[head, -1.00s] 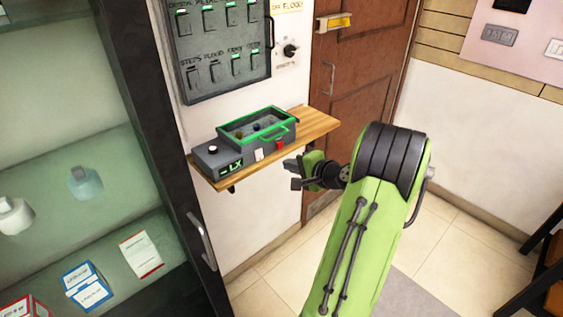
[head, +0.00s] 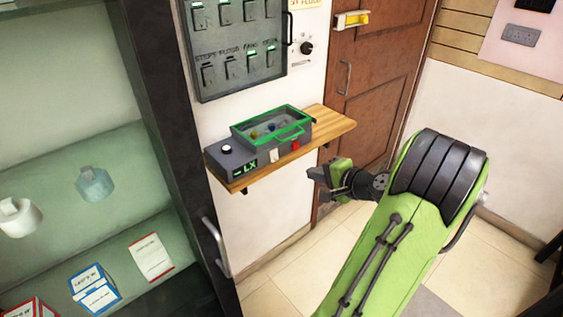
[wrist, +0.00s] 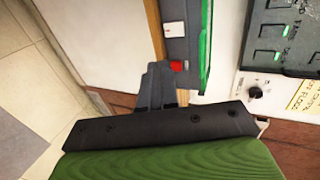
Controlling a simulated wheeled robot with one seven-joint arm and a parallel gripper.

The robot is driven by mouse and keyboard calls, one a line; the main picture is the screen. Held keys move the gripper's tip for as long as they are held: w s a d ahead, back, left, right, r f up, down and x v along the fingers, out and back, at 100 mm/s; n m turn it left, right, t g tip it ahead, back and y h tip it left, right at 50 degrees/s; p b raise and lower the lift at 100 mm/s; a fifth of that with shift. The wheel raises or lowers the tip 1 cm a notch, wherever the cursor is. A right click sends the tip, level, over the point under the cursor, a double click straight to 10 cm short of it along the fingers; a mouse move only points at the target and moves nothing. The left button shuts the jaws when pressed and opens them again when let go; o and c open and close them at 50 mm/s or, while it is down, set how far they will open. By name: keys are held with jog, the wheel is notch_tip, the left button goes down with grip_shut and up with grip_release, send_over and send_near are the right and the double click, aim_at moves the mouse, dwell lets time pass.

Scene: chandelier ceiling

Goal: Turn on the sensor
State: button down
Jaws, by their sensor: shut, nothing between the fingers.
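The sensor (head: 236,154) is a grey box with a green-rimmed, glass-topped tray on a wooden shelf. Its front has a lit green display reading about "-LX" (head: 245,168), a white switch (head: 274,156) and a red switch (head: 295,145); a white round knob (head: 226,150) is on top. In the wrist view the white switch (wrist: 174,29) and red switch (wrist: 177,66) show beyond the fingertips. My gripper (head: 314,173) is shut and empty, in front of the shelf, right of and below the red switch. I cannot tell its exact gap from the switch.
The wooden shelf (head: 335,126) juts from the wall. Above is a grey switch panel (head: 243,72) with a black dial (head: 306,48) beside it. A brown door (head: 375,75) stands behind my gripper. A glass cabinet (head: 70,130) fills the left. Floor in front is clear.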

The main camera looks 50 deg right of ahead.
aim_at(275, 156)
jog(key=x, duration=0.4)
jog(key=b+x, duration=0.1)
jog(key=x, duration=0.4)
jog(key=r+b+x, duration=0.1)
jog(key=x, duration=0.3)
jog(key=shift+w+f, duration=0.15)
jog(key=shift+w, duration=0.25)
jog(key=shift+w+d, duration=0.1)
jog(key=shift+w, duration=0.3)
jog(key=shift+f+b, duration=0.1)
jog(key=shift+b, duration=0.2)
jog(key=shift+w+f+b, duration=0.15)
jog(key=shift+f+b, duration=0.05)
jog(key=shift+b, duration=0.2)
jog(key=shift+r+t+p, duration=0.3)
jog(key=shift+r+p, duration=0.6)
jog(key=shift+r, duration=0.2)
jog(key=shift+f, duration=0.1)
